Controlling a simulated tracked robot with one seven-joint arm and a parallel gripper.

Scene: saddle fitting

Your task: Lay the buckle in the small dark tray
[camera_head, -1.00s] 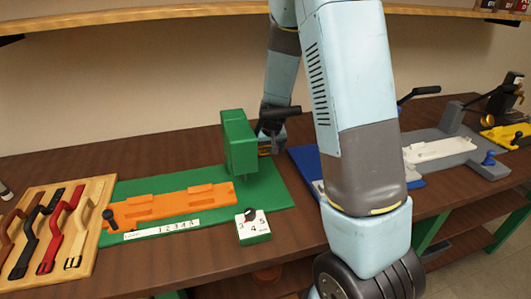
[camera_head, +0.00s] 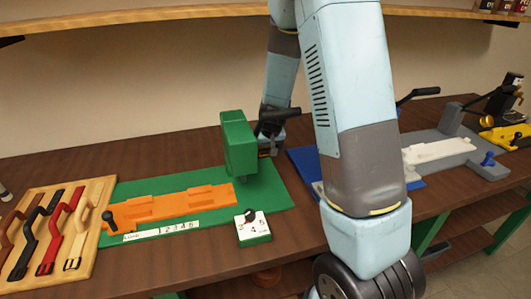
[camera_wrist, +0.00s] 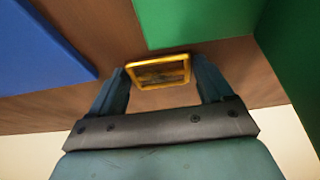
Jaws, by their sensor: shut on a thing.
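The buckle (camera_wrist: 160,72) is a gold rectangular frame, seen in the wrist view between the two fingers of my gripper (camera_wrist: 158,80). My gripper is shut on it and holds it over brown wood beside the green base. I cannot pick out the small dark tray in either view.
The green block (camera_head: 238,145) rises from a green base with an orange fixture (camera_head: 170,205). A wooden board (camera_head: 50,225) with several strap handles lies at left. A blue base (camera_head: 305,165) stands at right, partly behind my arm. Brown bench shows between the bases.

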